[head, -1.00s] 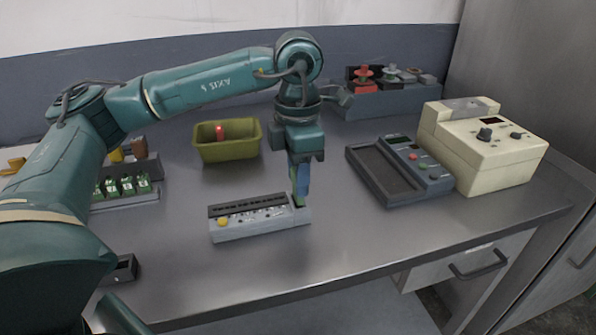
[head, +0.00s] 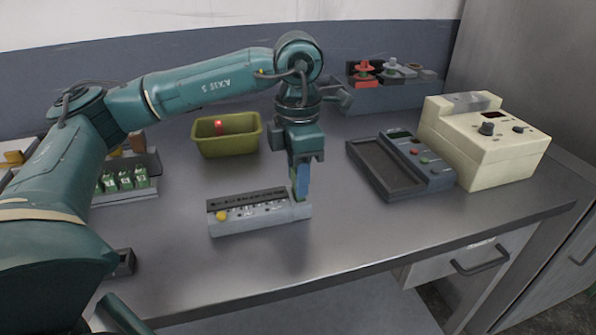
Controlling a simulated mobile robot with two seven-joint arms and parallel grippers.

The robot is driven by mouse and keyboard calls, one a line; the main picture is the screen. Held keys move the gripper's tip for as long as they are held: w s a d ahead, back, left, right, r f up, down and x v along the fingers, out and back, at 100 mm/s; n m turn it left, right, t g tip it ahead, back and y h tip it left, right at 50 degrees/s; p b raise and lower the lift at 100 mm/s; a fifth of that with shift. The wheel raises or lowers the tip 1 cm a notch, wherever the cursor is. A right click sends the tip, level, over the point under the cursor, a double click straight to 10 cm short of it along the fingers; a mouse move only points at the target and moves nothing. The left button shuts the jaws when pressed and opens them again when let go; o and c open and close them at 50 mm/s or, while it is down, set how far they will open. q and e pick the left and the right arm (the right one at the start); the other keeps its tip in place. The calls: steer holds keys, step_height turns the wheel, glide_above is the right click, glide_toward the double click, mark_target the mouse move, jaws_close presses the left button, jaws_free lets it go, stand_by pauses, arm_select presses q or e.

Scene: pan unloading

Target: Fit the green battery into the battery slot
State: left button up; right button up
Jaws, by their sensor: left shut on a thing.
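My left gripper (head: 300,194) points straight down over the right end of a grey device (head: 240,226) with a dark strip and a yellow button. It is shut on the green battery, of which only a thin green edge shows at the fingers. The fingertips are at the device's right end. The battery slot is hidden behind the fingers and the device's wall, so I cannot tell how deep the battery sits. My right gripper is not in view.
A rack (head: 125,199) with several green pieces stands at the left, partly behind my arm. An olive bin (head: 230,144) holds a red item. A dark grey tray unit (head: 385,170) and a cream instrument (head: 487,145) stand right. Table between device and tray unit is clear.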

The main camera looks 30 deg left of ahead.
arm_select(q)
steer(key=shift+f+b, duration=0.85)
steer(key=shift+f, duration=0.15)
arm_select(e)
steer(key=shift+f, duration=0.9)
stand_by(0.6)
arm_select(q)
steer(key=o, duration=1.1)
steer(key=shift+s, duration=0.1)
steer(key=shift+r, duration=0.8)
step_height(320, 180, up, 12)
steer(key=p, duration=0.2)
steer(key=shift+p, duration=0.3)
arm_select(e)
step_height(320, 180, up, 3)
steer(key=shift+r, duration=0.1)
